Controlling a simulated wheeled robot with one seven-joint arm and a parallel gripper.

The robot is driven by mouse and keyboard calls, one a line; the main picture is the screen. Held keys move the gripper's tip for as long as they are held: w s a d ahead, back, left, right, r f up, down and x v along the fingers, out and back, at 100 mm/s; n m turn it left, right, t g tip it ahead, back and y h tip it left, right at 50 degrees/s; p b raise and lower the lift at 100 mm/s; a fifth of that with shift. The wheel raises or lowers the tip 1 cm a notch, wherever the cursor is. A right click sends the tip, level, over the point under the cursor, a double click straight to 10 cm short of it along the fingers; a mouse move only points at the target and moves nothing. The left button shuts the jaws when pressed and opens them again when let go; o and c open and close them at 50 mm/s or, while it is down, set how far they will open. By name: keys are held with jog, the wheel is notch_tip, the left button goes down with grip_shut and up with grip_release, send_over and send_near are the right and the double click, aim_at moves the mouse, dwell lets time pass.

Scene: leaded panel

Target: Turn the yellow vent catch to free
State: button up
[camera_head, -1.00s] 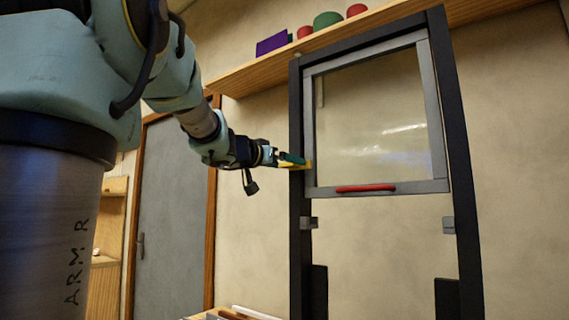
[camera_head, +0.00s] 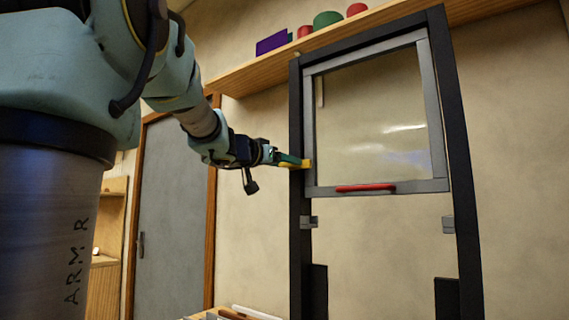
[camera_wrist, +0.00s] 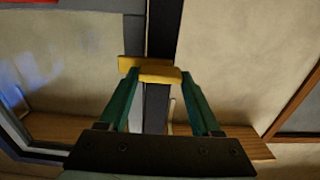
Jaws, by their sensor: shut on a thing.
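The yellow vent catch (camera_head: 307,164) sits on the left dark post of the window frame, beside the lower left part of the glazed sash (camera_head: 375,115). In the wrist view the catch (camera_wrist: 158,75) shows as a yellow bar lying across the dark post, with a second yellow piece just behind it. My gripper (camera_head: 292,161) reaches it from the left. In the wrist view the green fingers of my gripper (camera_wrist: 160,82) are at either side of the bar, shut on it. The fingertips hide the bar's ends in part.
A red handle (camera_head: 365,188) runs along the sash's bottom rail. Grey blocks (camera_head: 309,222) sit lower on both posts. A wooden shelf (camera_head: 240,82) with coloured items crosses the wall above. A grey door (camera_head: 172,205) stands to the left. The opening below the sash is clear.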

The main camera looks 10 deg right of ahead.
jog(key=shift+m, duration=0.3)
jog(key=m, duration=0.4)
jog(key=m+b, duration=0.1)
jog(key=m, duration=0.7)
jog(key=shift+s+d+f+m, duration=0.15)
jog(key=shift+f+m, duration=0.1)
jog(key=shift+m, duration=0.15)
jog(key=shift+m+b, duration=1.05)
jog(key=shift+m, duration=1.15)
jog(key=o, duration=1.4)
